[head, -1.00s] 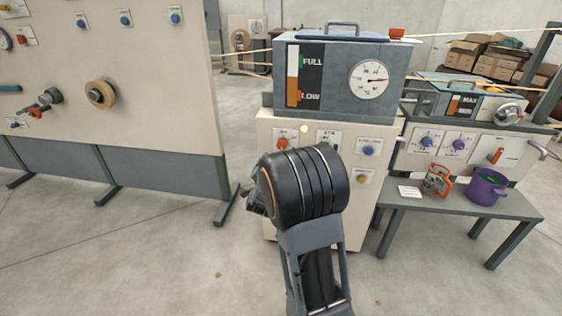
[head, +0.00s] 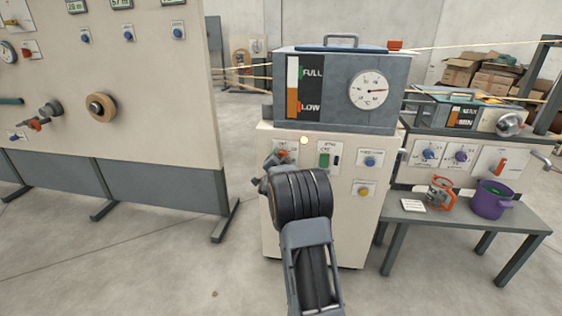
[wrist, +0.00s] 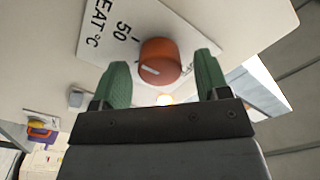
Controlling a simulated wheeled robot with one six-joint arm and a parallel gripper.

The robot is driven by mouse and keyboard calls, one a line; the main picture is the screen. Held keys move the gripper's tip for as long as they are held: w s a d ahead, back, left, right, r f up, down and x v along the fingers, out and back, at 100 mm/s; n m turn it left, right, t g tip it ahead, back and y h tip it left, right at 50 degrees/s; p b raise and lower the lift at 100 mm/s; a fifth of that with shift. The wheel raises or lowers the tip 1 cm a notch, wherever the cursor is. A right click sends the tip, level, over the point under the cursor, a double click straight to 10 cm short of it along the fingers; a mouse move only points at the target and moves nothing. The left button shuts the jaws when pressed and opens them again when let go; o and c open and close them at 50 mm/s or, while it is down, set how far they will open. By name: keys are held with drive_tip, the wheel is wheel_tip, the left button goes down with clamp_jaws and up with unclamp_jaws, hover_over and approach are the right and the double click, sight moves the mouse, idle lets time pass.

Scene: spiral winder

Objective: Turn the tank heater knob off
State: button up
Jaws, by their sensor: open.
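The tank heater knob is a round orange-red knob (wrist: 160,60) with a white pointer line, on a white label plate reading "50" and "EAT °C" in the wrist view. Its pointer line slants toward the lower left of that picture, away from the "50" mark. In the head view the knob (head: 283,153) is partly hidden by my arm's end. My gripper (wrist: 162,62) is open, its green fingers on either side of the knob in the picture. I cannot tell whether they reach around it or touch it. In the head view the gripper (head: 268,164) is just below the knob.
A lit amber lamp (head: 304,140) is right of the knob. A green switch (head: 324,160), a blue knob (head: 370,162) and a yellow knob (head: 363,192) share the cabinet front. The tank (head: 335,75) stands above. A bench (head: 465,220) is at the right.

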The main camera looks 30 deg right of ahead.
drive_tip(key=shift+w+d, duration=0.2)
drive_tip(key=shift+w, duration=0.05)
drive_tip(key=c, duration=0.9)
drive_tip(key=shift+c, duration=0.2)
